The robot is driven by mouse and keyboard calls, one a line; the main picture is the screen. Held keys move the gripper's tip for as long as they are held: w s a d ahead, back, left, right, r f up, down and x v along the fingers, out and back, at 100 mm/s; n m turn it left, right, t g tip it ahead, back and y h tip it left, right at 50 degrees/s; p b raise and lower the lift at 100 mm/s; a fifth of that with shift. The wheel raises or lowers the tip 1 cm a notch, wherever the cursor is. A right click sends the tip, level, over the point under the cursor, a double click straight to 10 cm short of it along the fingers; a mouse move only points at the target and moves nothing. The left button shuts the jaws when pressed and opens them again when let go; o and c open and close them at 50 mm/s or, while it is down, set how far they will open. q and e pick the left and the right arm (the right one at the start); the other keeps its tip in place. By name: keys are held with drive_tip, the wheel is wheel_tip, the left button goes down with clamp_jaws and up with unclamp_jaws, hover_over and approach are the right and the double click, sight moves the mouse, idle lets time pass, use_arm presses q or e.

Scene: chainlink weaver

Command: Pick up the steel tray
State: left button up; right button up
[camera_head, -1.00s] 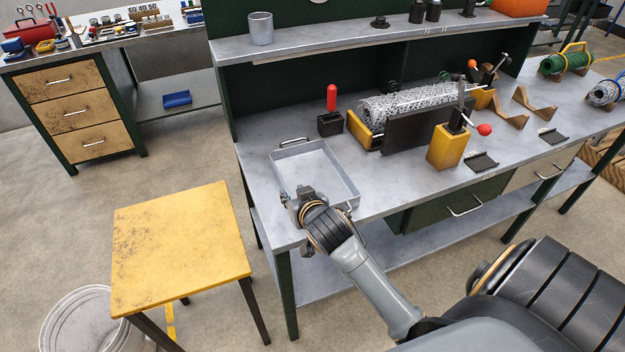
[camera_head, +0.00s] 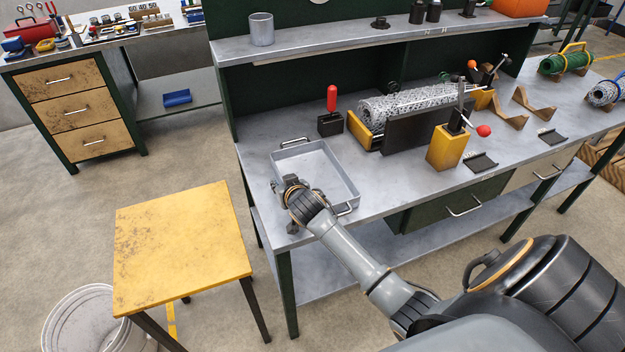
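The steel tray (camera_head: 318,160) is a shallow grey rectangular tray lying flat on the left end of the workbench. It has a wire handle at its far end (camera_head: 294,142) and another at its near end (camera_head: 345,209). It looks empty. My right gripper (camera_head: 282,187) is at the tray's near left corner, over or beside its left wall. The wrist hides that corner and much of the fingers, so I cannot tell whether they touch the wall or how far apart they are. My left gripper is not in view.
The workbench (camera_head: 385,203) has a red-handled tool (camera_head: 331,112) behind the tray. A yellow-ended fixture with a mesh roll (camera_head: 415,103) stands to the right. A shelf (camera_head: 340,40) runs above. A yellow stool (camera_head: 182,240) stands at the front left.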

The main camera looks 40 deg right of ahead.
clamp_jaws()
drive_tip(key=shift+r, duration=0.1)
idle(0.3)
drive_tip(key=shift+r, duration=0.1)
